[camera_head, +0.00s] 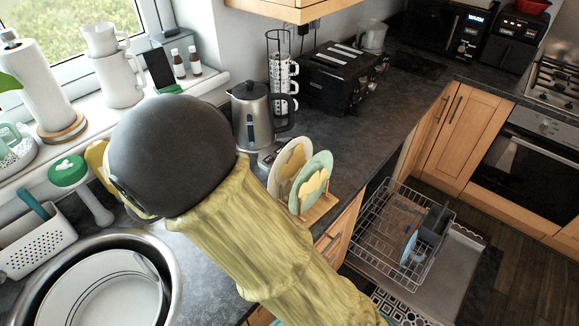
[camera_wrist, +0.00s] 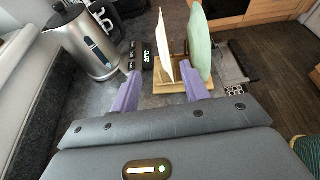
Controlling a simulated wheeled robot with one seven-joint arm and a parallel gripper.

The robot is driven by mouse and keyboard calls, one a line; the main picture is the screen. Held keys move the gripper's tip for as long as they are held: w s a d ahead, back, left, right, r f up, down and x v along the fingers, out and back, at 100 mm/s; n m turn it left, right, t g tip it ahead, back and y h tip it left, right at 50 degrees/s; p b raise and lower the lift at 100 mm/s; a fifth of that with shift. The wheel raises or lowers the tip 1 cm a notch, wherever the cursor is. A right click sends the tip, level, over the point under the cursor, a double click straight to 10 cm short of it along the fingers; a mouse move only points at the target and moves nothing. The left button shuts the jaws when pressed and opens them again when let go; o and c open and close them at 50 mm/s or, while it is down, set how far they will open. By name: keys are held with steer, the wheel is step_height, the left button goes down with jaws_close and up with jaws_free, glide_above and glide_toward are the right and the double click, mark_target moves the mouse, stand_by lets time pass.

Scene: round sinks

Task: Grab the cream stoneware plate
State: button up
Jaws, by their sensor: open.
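The cream stoneware plate (camera_head: 286,166) stands upright on edge in a wooden plate rack (camera_head: 318,211) on the dark counter. In the wrist view the cream plate (camera_wrist: 163,46) is seen nearly edge-on in the rack (camera_wrist: 166,87). My gripper (camera_wrist: 160,70) is open, with a purple finger on each side of the plate's lower part in the picture. I cannot tell whether the plate is between the fingertips or just beyond them. No contact shows. In the head view my arm hides the fingers.
A green plate (camera_head: 313,183) stands close right of the cream plate in the same rack. A steel kettle (camera_head: 252,117) stands behind left. A black toaster (camera_head: 338,80) is farther back. A round sink (camera_head: 168,262) is at the front left. A wire dish basket (camera_head: 398,235) is at right, below the counter.

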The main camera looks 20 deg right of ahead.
mark_target(283, 155)
steer(key=p+x, duration=0.2)
steer(key=x, duration=1)
steer(key=shift+d+f, duration=0.1)
steer(key=x, duration=0.1)
steer(key=p+x, duration=0.1)
steer(key=x, duration=0.1)
steer(key=p+x, duration=0.1)
steer(key=x, duration=0.1)
steer(key=shift+r, duration=0.35)
steer(key=shift+w+d+f, duration=0.15)
steer(key=shift+d, duration=0.05)
jaws_close()
